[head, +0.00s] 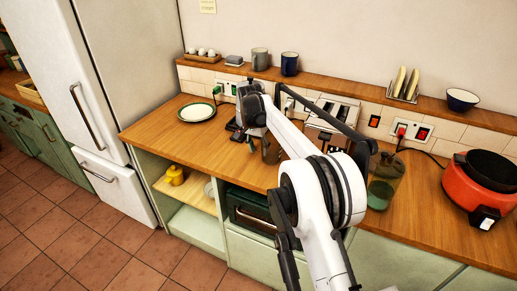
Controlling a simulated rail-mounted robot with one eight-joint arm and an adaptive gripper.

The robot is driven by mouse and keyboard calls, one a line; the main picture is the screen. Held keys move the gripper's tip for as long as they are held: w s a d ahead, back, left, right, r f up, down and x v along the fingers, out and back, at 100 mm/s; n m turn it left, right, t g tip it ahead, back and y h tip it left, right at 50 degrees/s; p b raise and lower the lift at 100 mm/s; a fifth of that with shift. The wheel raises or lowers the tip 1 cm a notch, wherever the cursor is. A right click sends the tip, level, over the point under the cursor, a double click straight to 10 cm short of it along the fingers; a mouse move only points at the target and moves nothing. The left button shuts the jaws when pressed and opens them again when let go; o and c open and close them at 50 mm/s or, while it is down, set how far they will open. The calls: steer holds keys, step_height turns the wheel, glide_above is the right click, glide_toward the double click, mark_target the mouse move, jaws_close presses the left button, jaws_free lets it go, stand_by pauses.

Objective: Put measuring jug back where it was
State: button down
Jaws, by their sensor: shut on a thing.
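My gripper (244,128) is in the head view over the wooden counter, in front of the wall sockets and to the right of the white plate. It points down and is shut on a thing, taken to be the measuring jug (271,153). A brownish see-through shape shows just beside the gripper and behind my arm. My arm hides much of it, so its handle, its spout and whether its base touches the counter cannot be told.
A dark-rimmed plate (197,112) lies to the left on the counter (160,128). A toaster (333,117) stands behind my arm. A greenish glass jar (383,185) and a red cooker (477,190) stand to the right. Mugs, a rack and a bowl (462,99) line the ledge.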

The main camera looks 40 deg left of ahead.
steer(key=shift+f, duration=0.2)
steer(key=c, duration=1.2)
jaws_free()
steer(key=shift+r, duration=0.15)
steer(key=r, duration=0.4)
steer(key=s+r, duration=0.1)
steer(key=r, duration=0.7)
steer(key=shift+s+a+b, duration=0.2)
steer(key=shift+s+b, duration=0.1)
